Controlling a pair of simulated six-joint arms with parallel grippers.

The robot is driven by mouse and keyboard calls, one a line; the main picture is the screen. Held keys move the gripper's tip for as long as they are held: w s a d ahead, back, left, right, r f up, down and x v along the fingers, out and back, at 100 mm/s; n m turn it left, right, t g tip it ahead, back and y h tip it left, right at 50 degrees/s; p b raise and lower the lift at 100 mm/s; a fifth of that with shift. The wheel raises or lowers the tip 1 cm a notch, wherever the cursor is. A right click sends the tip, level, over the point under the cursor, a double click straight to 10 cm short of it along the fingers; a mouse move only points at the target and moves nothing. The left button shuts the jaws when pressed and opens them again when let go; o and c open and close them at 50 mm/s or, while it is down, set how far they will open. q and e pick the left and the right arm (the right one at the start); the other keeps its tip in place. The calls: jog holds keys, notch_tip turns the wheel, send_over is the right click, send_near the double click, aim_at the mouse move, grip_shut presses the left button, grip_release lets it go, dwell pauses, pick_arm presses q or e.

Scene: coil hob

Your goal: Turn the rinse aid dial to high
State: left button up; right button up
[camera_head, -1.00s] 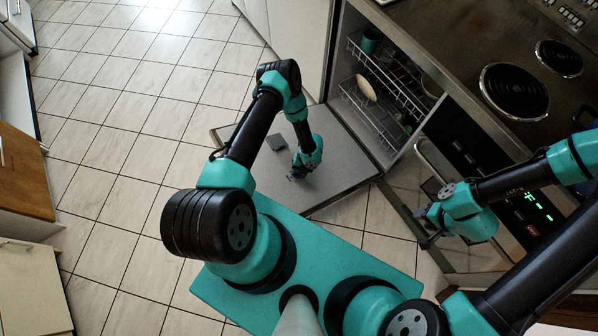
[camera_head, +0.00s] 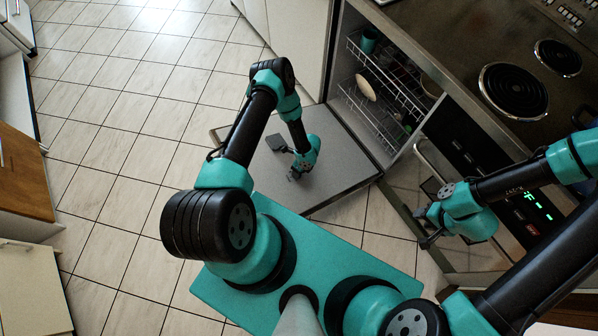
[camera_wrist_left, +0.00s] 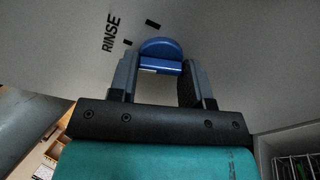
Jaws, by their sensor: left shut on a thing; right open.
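The rinse aid dial is a blue round knob with a raised grip (camera_wrist_left: 160,47), in the left wrist view next to the printed word RINSE and short black marks. It is on the inner face of the lowered dishwasher door (camera_head: 335,165). My left gripper (camera_head: 293,174) is low over that door in the head view. In the left wrist view its fingers (camera_wrist_left: 160,68) are shut on the dial, one on each side. The dial's pointer setting cannot be read. My right gripper (camera_head: 425,228) is open and empty by the oven front.
A dark flat panel (camera_head: 277,143) lies on the door beside my left gripper. The dishwasher's wire racks (camera_head: 375,115) hold dishes behind the door. A hob with coil burners (camera_head: 514,91) is at the upper right. The tiled floor (camera_head: 130,130) at left is clear.

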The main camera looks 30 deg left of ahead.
pick_arm(q)
jog(key=n, duration=0.6)
jog(key=shift+w+n+t, duration=0.1)
jog(key=shift+n+t, duration=0.2)
jog(key=shift+n, duration=0.1)
jog(key=o, duration=0.9)
jog(key=shift+r, duration=0.1)
jog(key=v, duration=1.7)
jog(key=shift+d, duration=0.1)
jog(key=shift+r, duration=0.1)
